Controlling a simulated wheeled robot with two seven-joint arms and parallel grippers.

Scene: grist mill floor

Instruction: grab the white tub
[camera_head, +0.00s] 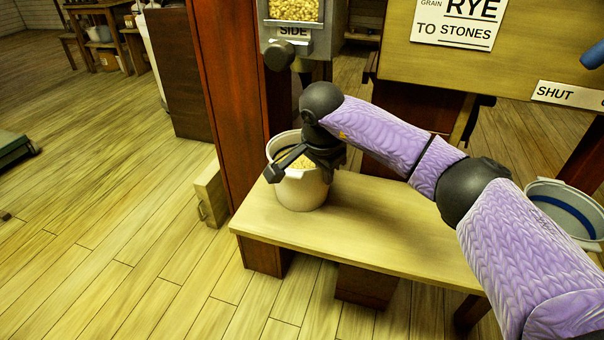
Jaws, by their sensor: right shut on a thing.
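The white tub (302,194) stands upright at the left end of the wooden bench (400,235), below the grain spout. Yellow grain shows inside it. My right gripper (290,163) reaches over the tub from the right and is shut on it at the rim. The gripper and wrist hide part of the tub's opening and far rim. My left gripper is out of view.
A hopper box with grain (292,12) hangs above the tub, beside a reddish-brown post (233,90). Another pale tub with a blue band (565,208) stands at the right. A small wooden box (211,195) sits left of the bench. The floor at left is mostly clear.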

